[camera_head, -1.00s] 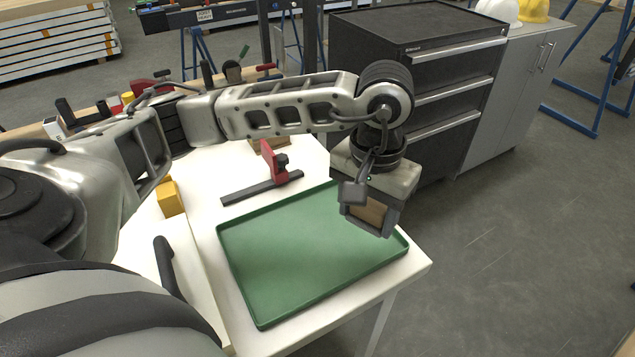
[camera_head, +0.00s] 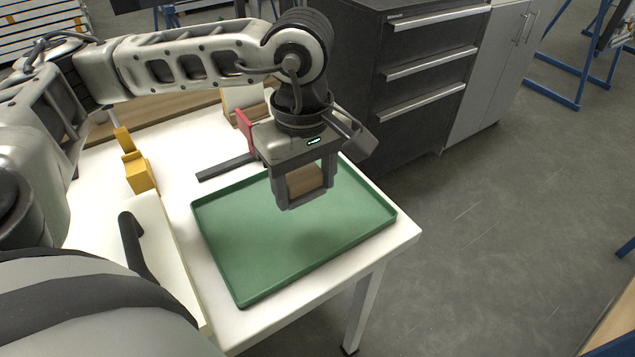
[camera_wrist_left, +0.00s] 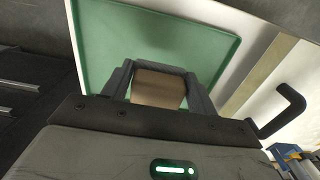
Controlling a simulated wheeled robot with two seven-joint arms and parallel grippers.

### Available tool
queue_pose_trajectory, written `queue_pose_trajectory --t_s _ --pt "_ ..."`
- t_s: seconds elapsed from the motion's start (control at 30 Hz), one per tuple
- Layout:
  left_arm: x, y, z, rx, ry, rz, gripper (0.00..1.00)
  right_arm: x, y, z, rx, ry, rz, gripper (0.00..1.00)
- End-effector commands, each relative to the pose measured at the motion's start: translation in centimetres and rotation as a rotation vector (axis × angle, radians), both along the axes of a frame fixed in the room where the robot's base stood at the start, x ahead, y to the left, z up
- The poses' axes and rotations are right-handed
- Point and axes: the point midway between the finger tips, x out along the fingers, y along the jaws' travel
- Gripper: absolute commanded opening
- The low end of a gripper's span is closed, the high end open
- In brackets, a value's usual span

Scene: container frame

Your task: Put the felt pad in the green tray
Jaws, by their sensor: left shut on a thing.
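The green tray (camera_head: 270,253) lies flat on the white table, and its inside looks empty. My left gripper (camera_head: 305,195) is over the back right part of the tray, pointing down. It is shut on a brown block-like piece (camera_head: 306,180), which I take to be the felt pad. The pad is held above the tray floor, with a faint shadow below it. In the left wrist view the pad (camera_wrist_left: 158,88) sits between both fingers, with the tray (camera_wrist_left: 115,45) beyond. My right gripper is not in view.
A red and dark clamp (camera_head: 228,167) lies behind the tray, partly hidden by my left gripper. A yellow block (camera_head: 139,174) stands left on the table. A dark drawer cabinet (camera_head: 400,80) stands behind.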

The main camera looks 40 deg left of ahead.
Motion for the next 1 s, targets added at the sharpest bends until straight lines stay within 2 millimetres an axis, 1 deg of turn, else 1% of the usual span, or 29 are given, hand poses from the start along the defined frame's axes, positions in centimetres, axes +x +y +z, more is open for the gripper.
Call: queue_pose_trajectory --t_s 0.03,0.13,0.2,0.3,0.4,0.57,0.6,0.7,0.8,1.0 --pt "1.2 0.3 -0.4 0.002 0.002 0.004 0.37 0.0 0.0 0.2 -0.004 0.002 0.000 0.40" --pt "3.5 0.9 -1.8 0.002 0.004 0.002 0.37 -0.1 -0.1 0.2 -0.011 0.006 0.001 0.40" --pt "4.5 1.1 -3.3 0.002 0.004 0.000 0.37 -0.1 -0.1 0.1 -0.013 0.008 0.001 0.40" --pt "5.9 1.5 -5.0 0.002 0.004 -0.001 0.37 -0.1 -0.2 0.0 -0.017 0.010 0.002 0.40" --pt "6.8 1.7 -6.1 0.001 0.001 -0.002 0.37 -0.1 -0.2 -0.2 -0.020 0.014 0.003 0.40" --pt "7.6 1.9 -7.1 0.001 0.001 -0.003 0.37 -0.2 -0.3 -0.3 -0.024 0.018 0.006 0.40" --pt "7.9 2.0 -7.5 0.001 0.001 -0.002 0.37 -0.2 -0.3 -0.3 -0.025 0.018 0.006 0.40" --pt "7.7 1.9 -9.0 0.002 0.002 -0.004 0.37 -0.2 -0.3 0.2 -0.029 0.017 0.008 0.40" --pt "7.8 1.9 -10.0 0.002 0.000 -0.003 0.37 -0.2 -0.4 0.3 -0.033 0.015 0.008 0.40" --pt "7.8 1.9 -10.4 0.001 -0.001 -0.003 0.37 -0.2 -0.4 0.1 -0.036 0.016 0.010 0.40"
